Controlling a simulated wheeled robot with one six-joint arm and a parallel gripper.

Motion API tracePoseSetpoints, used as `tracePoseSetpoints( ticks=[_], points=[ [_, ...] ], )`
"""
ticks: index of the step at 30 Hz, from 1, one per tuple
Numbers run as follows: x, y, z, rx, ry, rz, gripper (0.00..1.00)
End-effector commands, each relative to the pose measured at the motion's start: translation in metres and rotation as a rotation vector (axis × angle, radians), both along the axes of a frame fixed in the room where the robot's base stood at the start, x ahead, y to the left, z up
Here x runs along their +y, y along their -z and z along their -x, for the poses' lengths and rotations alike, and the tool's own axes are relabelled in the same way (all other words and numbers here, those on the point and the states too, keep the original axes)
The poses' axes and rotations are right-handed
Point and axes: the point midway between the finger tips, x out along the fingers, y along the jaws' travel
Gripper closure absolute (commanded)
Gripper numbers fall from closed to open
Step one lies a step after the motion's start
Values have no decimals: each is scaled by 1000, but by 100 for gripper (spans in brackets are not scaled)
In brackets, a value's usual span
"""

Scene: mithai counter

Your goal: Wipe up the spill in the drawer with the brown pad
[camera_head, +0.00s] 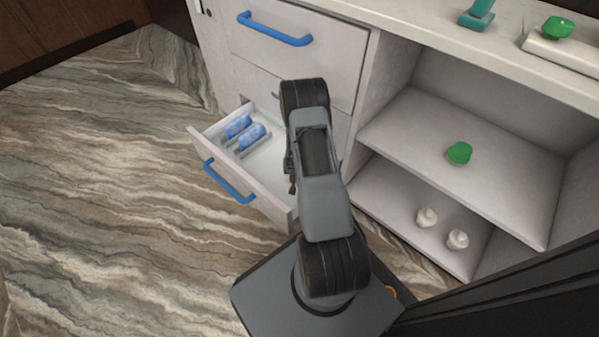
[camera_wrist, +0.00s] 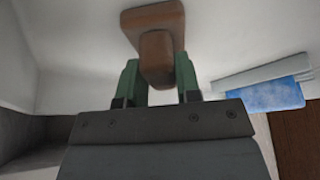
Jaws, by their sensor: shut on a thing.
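The drawer (camera_head: 276,166) is pulled open at the lower left of the counter in the head view, with my arm reaching over its right part. In the wrist view, my gripper (camera_wrist: 157,85) has its two green fingers shut on the brown pad (camera_wrist: 150,17), gripping its raised brown handle. The pad lies over the pale drawer floor; whether it touches the floor I cannot tell. The pad and my gripper's fingertips are hidden behind my arm in the head view. No spill shows in either view.
Two blue packets (camera_head: 250,136) lie beside low dividers in the drawer's left part; one blue packet (camera_wrist: 272,95) shows at the wrist view's right. The drawer's blue handle (camera_head: 229,182) faces outward. Open shelves at right hold a green item (camera_head: 459,153) and two cream items (camera_head: 427,217).

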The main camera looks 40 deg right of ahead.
Motion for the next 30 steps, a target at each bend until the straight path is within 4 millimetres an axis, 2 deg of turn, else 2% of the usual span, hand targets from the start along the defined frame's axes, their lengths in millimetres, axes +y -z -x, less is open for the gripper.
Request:
tracePoseSetpoints(
  ticks=[6,16,20,30],
  points=[
    [4,5,-1,8,-3,-5,90],
    [4,3,-1,10,-3,-7,91],
    [3,-6,0,9,-2,-6,91],
    [1,-44,-1,5,2,-3,91]
  ],
)
